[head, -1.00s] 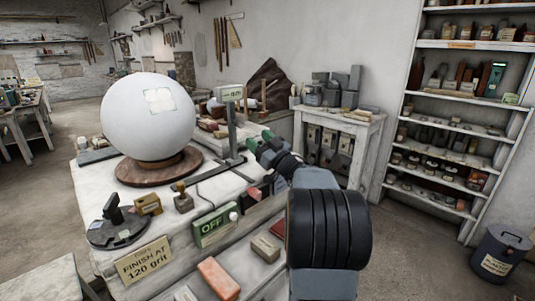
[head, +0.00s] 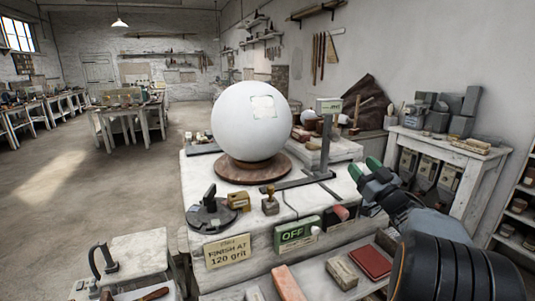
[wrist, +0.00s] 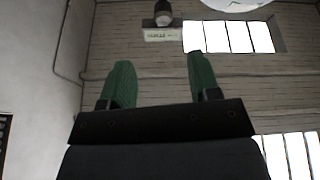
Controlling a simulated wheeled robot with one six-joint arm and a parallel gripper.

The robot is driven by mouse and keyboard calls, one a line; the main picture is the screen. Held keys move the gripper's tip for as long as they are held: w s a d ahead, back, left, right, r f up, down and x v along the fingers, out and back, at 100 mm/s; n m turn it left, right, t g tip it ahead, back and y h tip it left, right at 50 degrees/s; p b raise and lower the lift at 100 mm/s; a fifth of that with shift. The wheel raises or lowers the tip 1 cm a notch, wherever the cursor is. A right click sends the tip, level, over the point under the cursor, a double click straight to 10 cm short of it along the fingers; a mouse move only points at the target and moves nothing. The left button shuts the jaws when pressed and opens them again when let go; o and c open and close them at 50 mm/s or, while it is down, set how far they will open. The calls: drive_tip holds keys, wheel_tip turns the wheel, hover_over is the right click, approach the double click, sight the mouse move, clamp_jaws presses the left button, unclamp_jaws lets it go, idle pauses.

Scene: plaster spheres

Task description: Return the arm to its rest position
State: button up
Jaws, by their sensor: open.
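My gripper (head: 365,170) is at the right of the bench in the head view, with my dark arm reaching in from the lower right. Its two green fingers stand apart with nothing between them. In the wrist view the gripper (wrist: 160,88) points up toward the ceiling and windows, and its fingers are empty. The white plaster sphere (head: 240,135) rests on a round brown base (head: 232,172) on the bench, left of my gripper and apart from it. A pale squarish patch (head: 263,106) shows on its upper right.
The bench (head: 200,172) also bears a dark round tool (head: 211,212), a green OFF box (head: 297,233) and a FINISH AT 120 grit sign (head: 227,251). Blocks lie on the front ledge. A side table (head: 450,143) stands behind my arm. The floor at left is open.

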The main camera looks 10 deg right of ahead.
drive_tip(key=d+f+m+g+h, duration=0.6)
drive_tip(key=d+f+h, duration=0.2)
drive_tip(key=f+h, duration=0.15)
drive_tip(key=s+a+f+g, duration=0.3)
drive_tip(key=s+a+f, duration=0.1)
drive_tip(key=a, duration=0.1)
drive_tip(key=s+a+f+m+g+y, duration=0.1)
drive_tip(key=s+a+f+g, duration=0.2)
drive_tip(key=a+g, duration=0.1)
drive_tip(key=s+a+f+m+g+y, duration=0.1)
drive_tip(key=s+a+f+g, duration=0.3)
drive_tip(key=a, duration=0.2)
drive_tip(key=shift+s+a+f, duration=0.15)
drive_tip(key=shift+s+f, duration=0.15)
drive_tip(key=shift+f, duration=0.05)
drive_tip(key=s+a+n+y, duration=0.2)
drive_tip(key=s+a, duration=0.2)
drive_tip(key=a, duration=0.5)
drive_tip(key=s+a+n+g+y, duration=0.1)
drive_tip(key=s+a, duration=0.3)
drive_tip(key=a, duration=0.5)
drive_tip(key=shift+s+a+r+n+g+y, duration=0.15)
drive_tip(key=shift+r+n+g+y, duration=0.25)
drive_tip(key=shift+n, duration=0.3)
drive_tip(key=shift+f, duration=0.15)
